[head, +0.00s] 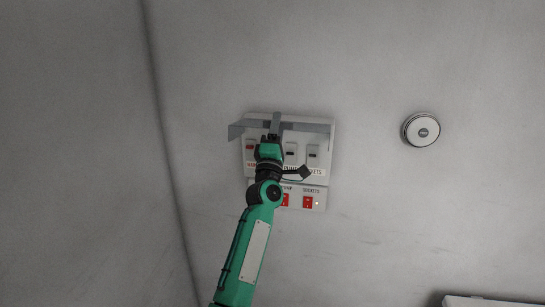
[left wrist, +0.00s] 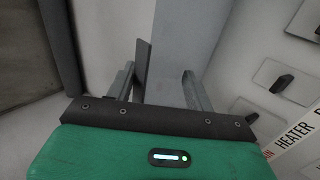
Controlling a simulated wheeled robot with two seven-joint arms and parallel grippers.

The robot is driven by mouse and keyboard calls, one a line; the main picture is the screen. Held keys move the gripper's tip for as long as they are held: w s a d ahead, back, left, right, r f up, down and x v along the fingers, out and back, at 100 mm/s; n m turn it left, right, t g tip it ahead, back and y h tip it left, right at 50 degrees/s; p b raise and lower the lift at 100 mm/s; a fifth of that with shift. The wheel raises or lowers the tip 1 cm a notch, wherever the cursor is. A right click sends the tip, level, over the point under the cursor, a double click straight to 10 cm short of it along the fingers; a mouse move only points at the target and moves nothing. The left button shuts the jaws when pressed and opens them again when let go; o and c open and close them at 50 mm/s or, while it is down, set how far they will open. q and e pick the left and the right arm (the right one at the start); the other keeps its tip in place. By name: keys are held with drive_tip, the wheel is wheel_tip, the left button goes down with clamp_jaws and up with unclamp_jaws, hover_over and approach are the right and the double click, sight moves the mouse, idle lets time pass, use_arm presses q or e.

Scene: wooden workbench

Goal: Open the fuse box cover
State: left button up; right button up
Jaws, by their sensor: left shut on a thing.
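The fuse box (head: 327,165) is a white panel on the wall in the middle of the head view, with several switches and printed labels. Its grey cover (head: 308,127) shows as a band across the top of the box, standing out from the panel, so the switches below are exposed. In the left wrist view, the fingers (left wrist: 160,88) stand on both sides of a grey part of the cover (left wrist: 178,40). My left arm hides part of the box. My right gripper is not in view.
Red switches (head: 308,202) sit on the lower strip of the box. A round white wall fitting (head: 422,130) is to the right, with bare wall between. A pale object (head: 485,301) shows at the lower right edge.

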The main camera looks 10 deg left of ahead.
use_arm(q)
drive_tip(key=b+v, duration=0.2)
drive_tip(key=v, duration=1.1)
drive_tip(key=shift+s, duration=0.2)
